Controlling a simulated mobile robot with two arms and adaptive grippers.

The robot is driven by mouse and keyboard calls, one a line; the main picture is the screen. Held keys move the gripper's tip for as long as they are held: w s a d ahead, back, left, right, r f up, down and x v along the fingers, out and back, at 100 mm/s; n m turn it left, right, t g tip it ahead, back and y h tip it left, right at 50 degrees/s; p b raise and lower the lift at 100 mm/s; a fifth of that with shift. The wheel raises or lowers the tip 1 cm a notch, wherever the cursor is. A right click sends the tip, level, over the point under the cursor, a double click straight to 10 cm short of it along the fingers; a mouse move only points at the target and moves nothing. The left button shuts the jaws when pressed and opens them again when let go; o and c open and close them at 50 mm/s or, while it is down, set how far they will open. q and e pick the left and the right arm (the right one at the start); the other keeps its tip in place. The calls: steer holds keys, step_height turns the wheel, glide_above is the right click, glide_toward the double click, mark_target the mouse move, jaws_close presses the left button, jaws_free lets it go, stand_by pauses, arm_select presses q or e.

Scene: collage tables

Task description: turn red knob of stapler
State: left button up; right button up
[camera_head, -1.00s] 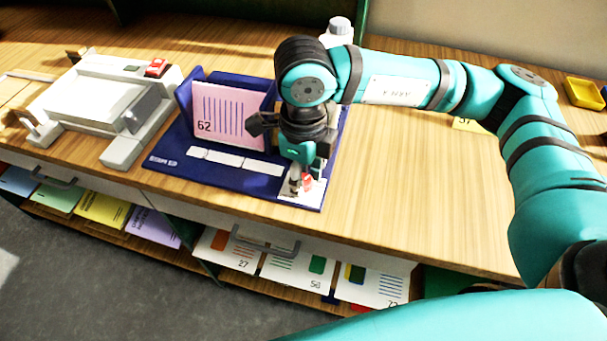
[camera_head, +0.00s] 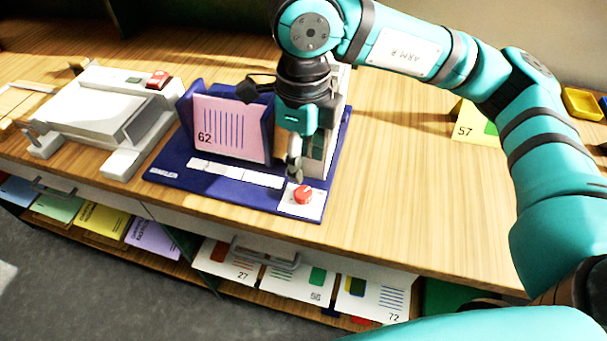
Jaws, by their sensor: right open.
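The stapler is a dark blue base (camera_head: 222,187) on the wooden table, with a pink card marked 62 (camera_head: 232,130) standing in it. The red knob (camera_head: 303,194) sits on a white plate (camera_head: 313,208) at the base's front right corner. My right gripper (camera_head: 295,172) points down just above and behind the knob, apart from it in the picture. It is open and empty. My arm and gripper hide part of the stapler's tall light body (camera_head: 341,103). My left gripper is not in view.
A white machine with a red switch (camera_head: 158,80) stands to the left. A shelf below the table holds several cards (camera_head: 232,254). The table right of the stapler is clear.

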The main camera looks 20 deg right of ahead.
step_height(320, 180, up, 4)
steer(key=shift+f, duration=0.1)
stand_by(0.5)
